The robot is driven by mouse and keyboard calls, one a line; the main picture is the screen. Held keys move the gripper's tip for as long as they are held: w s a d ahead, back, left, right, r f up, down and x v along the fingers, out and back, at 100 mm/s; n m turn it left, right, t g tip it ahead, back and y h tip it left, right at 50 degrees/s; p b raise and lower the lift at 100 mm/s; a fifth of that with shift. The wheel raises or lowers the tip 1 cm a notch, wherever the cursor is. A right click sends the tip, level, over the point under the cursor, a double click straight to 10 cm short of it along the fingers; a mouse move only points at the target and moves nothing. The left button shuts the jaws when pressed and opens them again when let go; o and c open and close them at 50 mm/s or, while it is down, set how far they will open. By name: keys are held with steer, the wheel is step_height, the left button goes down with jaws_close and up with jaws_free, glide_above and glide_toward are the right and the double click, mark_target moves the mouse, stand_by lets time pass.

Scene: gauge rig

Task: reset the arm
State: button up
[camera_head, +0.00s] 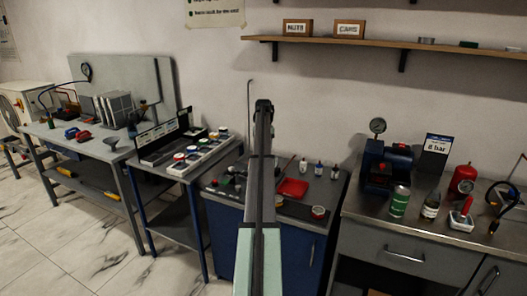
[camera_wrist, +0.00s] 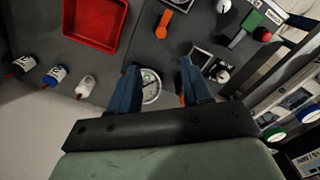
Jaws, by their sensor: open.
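My arm rises through the middle of the head view, and its dark end (camera_head: 263,106) stands in front of the wall above the blue cabinet. The fingers cannot be made out there. In the wrist view my gripper (camera_wrist: 160,66) shows two blue fingers spread apart with nothing held. A round dial (camera_wrist: 151,86) shows in the gap, below the fingers on the dark bench top; its distance from the fingertips is hard to judge.
The wrist view shows a red tray (camera_wrist: 92,42), small bottles (camera_wrist: 55,75) and an orange-handled part (camera_wrist: 175,20). In the head view a blue rig with a gauge (camera_head: 378,125), a green can (camera_head: 400,202) and an "8 bar" sign (camera_head: 437,147) stand on the right counter. A wooden shelf (camera_head: 390,44) hangs above.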

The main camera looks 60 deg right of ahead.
stand_by(0.4)
